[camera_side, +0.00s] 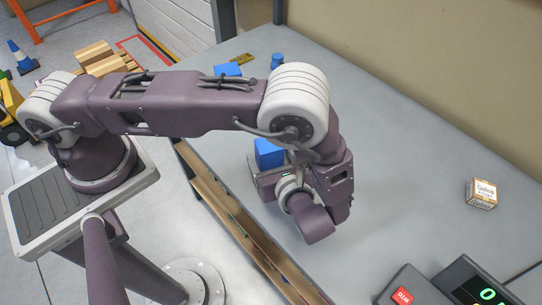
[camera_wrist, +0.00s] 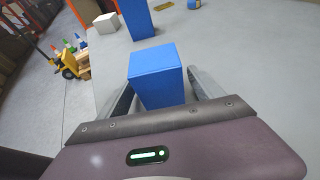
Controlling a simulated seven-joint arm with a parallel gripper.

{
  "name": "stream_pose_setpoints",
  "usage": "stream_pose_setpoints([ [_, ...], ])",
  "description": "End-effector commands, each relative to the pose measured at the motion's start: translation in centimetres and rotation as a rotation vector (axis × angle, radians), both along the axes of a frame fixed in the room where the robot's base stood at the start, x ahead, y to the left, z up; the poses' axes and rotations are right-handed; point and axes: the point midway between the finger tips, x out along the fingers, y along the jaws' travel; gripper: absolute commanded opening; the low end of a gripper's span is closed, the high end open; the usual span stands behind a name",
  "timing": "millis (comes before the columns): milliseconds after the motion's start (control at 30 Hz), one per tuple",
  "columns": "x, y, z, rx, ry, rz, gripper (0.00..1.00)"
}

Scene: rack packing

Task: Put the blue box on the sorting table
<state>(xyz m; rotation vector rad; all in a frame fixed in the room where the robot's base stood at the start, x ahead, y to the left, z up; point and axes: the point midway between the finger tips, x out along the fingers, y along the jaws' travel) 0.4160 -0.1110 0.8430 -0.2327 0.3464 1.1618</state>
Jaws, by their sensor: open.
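A blue box (camera_side: 268,152) is at my gripper (camera_side: 262,172), above the grey table (camera_side: 390,150) in the side view. Its lower part is hidden behind my gripper there. In the wrist view the blue box (camera_wrist: 157,66) is between the two grey fingers of my gripper (camera_wrist: 160,88), which are open. One finger is on each side of it; contact cannot be made out. A second blue box (camera_wrist: 137,18) is farther off in the wrist view. Its top also shows in the side view (camera_side: 228,70), behind my arm.
A blue round object (camera_side: 277,60) and a yellowish flat piece (camera_side: 241,58) are at the table's far end. A small carton (camera_side: 481,194) stands at the right. A device with a red button (camera_side: 403,296) and green display is at lower right. The table's middle is clear.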

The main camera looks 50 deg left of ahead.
Motion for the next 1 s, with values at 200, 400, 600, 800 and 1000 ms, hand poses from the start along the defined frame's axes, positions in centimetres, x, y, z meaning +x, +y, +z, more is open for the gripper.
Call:
stream_pose_setpoints([
  [200, -1.5, -4.0, 1.8, -0.004, -0.004, -0.003, 0.76],
  [400, -3.4, -8.3, 3.7, -0.003, -0.001, -0.002, 0.76],
  [600, -4.2, -10.2, 4.6, 0.0, 0.001, 0.0, 0.76],
  [800, -4.0, -10.1, 5.4, -0.022, -0.003, 0.022, 0.76],
  [1000, -2.3, -6.2, 14.5, -0.329, -0.091, 0.335, 0.76],
])
